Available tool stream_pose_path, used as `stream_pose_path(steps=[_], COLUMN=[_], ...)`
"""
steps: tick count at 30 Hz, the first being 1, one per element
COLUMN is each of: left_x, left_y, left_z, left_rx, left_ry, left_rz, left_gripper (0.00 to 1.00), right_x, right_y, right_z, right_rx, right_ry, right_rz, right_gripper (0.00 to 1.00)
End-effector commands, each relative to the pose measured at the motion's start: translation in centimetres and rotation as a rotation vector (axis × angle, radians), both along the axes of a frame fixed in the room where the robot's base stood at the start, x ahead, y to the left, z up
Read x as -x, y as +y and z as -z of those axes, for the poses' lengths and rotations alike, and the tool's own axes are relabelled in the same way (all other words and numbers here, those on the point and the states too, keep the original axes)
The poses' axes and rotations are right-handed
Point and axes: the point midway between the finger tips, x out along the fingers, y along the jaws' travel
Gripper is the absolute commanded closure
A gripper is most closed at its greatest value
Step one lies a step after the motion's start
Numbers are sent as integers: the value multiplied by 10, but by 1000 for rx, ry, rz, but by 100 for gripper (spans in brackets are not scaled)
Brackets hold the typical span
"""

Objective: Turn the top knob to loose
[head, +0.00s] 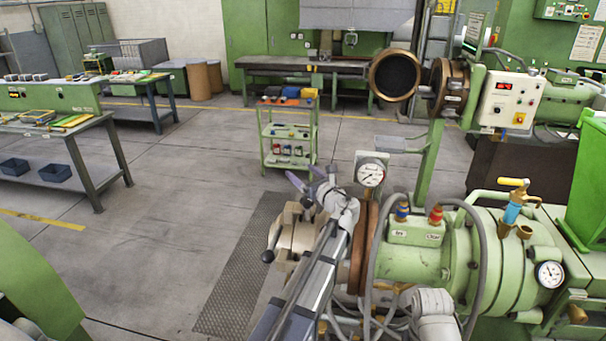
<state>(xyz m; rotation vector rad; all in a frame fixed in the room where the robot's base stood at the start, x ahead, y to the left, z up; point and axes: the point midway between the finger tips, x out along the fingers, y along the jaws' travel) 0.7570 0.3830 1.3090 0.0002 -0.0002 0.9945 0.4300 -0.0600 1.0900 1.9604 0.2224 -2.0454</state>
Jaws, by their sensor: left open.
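A beige clamp-like head (292,238) stands at the front of the green extruder (485,262), with a dark ball-ended lever (268,256) on its left side. My left gripper (308,180) is at the upper edge of this head, its purple-grey fingers apart and pointing away from me. I cannot tell whether a finger touches anything. No top knob can be told apart there; my left wrist and arm cover the right part of the head. My right gripper is not in view.
A pressure gauge (371,174) stands close to the right of my left wrist. Grey hoses (474,235) loop over the extruder. A yellow-handled valve (513,200) rises farther right. A green trolley (288,142) stands behind. The floor to the left (170,215) is clear.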

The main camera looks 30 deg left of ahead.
Motion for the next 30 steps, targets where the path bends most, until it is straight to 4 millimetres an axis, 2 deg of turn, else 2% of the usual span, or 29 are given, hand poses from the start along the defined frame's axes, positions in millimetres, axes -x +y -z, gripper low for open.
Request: stream_pose_path(steps=[1,4,17,20,25,26,30], left_x=[0,0,5,25,80,90,121], left_y=[0,0,0,0,-14,-19,-64], left_z=[-11,-16,-11,8,69,80,153], left_rx=[0,0,37,190,651,731,1098], left_ry=[0,0,-21,-107,-365,-409,-603], left_rz=[0,0,-8,-46,-224,-265,-462], left_gripper=[13,13,13,13,13,13,13], right_x=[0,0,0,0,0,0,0], right_y=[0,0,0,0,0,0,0], right_z=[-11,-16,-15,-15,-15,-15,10], right_rx=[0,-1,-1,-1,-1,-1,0], right_ry=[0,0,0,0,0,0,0], right_rz=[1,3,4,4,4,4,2], right_gripper=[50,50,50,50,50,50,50])
